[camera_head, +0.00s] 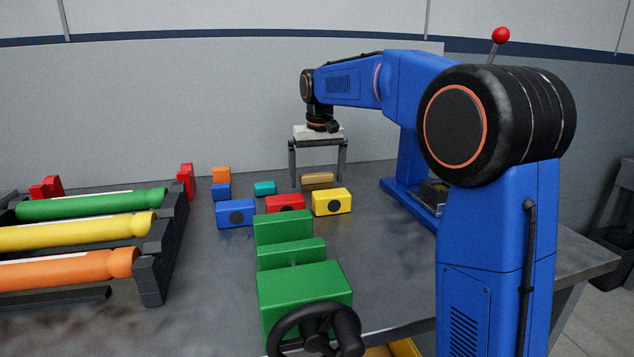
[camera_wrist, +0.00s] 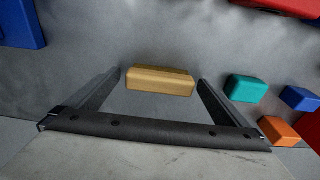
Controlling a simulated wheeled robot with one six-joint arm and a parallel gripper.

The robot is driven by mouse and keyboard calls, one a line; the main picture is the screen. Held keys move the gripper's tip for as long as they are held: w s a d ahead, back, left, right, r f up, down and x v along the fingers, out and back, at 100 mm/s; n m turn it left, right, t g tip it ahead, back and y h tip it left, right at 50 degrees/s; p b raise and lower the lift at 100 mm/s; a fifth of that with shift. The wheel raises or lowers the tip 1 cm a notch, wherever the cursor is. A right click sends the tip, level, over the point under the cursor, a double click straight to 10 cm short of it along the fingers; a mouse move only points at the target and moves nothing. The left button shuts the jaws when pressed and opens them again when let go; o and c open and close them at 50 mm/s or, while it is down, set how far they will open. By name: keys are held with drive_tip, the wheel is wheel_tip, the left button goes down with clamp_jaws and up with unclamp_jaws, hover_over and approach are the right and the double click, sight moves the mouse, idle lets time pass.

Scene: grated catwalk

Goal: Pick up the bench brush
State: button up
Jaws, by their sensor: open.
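A tan, block-like thing (camera_head: 317,181) lies on the grey bench top below my gripper; it looks like the bench brush, though I see no bristles. In the wrist view the brush (camera_wrist: 160,79) lies crosswise, near the tips of the two fingers. My gripper (camera_head: 318,178) points down, with a pale body, a dark crossbar and two long dark fingers spread wide. The fingers (camera_wrist: 160,75) appear one on each side of the brush, open and empty. I cannot tell whether either finger touches it.
Close by stand a teal block (camera_head: 265,188), a yellow block (camera_head: 332,202), a red block (camera_head: 285,203), a blue block (camera_head: 236,213) and an orange block (camera_head: 221,174). Green blocks (camera_head: 284,228) stand nearer. A rack of coloured tubes (camera_head: 160,270) is at left. A wall (camera_head: 200,110) rises behind.

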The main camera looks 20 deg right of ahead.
sight(317, 174)
drive_tip(key=c, duration=1.2)
wheel_tip(317, 174, up, 10)
drive_tip(key=shift+f, duration=0.1)
drive_tip(key=shift+o, duration=0.9)
